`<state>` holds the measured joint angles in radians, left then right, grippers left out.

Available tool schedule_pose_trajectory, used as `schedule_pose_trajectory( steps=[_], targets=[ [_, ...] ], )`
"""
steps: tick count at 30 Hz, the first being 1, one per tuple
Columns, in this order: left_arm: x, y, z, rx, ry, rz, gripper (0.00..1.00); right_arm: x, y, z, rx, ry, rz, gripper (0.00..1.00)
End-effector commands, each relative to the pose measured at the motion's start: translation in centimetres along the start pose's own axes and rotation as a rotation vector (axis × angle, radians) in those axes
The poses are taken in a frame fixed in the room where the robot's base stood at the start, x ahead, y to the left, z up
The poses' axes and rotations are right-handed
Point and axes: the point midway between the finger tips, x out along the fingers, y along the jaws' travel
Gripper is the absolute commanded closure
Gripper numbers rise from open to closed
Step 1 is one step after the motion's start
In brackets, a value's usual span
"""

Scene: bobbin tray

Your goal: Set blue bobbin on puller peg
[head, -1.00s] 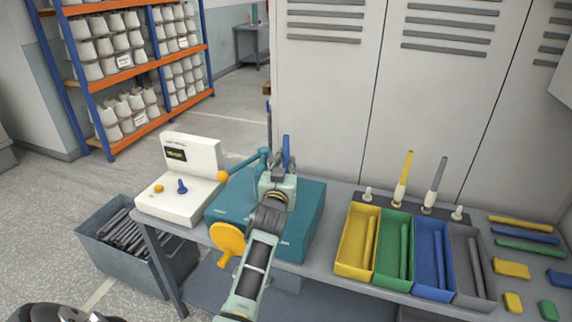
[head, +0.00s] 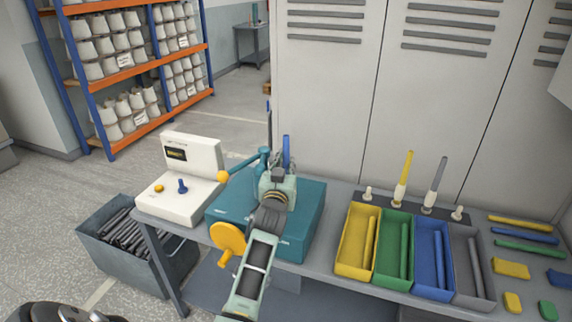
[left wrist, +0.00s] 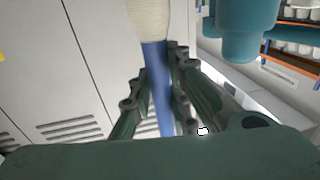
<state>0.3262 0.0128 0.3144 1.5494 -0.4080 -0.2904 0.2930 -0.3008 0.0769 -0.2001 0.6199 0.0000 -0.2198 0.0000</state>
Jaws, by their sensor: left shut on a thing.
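The blue bobbin (head: 286,148) stands about upright in my left gripper (head: 278,174), its blue end rising above the fingers. In the left wrist view the blue shaft (left wrist: 157,85) runs between the dark fingers (left wrist: 160,100), and a cream wound part (left wrist: 149,20) shows at the top edge. My left gripper is shut on it, over the teal puller (head: 310,215). The puller's arm (head: 263,158) is just left of the gripper; a teal part (left wrist: 245,30) is close by in the left wrist view. The peg is hidden, so I cannot tell if the bobbin touches it. My right gripper is out of view.
A white device (head: 197,155) stands left of the puller, above a grey bin (head: 110,245) of dark rods. To the right are yellow (head: 353,262), green, blue and grey trays, with a yellow bobbin (head: 404,178) and a grey bobbin (head: 435,185) upright behind them. Lockers stand behind.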

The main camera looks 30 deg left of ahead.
Motion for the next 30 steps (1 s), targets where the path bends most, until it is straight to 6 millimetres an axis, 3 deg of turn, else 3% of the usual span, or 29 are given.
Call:
schedule_pose_trajectory(
  steps=[22,23,24,30],
  targets=[
    [0.0,0.0,1.3,0.000,0.001,0.000,1.00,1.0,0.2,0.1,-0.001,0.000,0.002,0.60],
    [0.0,0.0,1.2,0.000,0.001,0.000,0.83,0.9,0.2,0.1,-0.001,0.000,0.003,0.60],
    [0.0,0.0,1.1,0.000,0.001,0.000,0.79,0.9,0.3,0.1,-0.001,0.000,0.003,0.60],
    [0.0,0.0,1.2,0.000,0.000,0.000,0.76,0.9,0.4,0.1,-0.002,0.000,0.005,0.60]
  ],
)
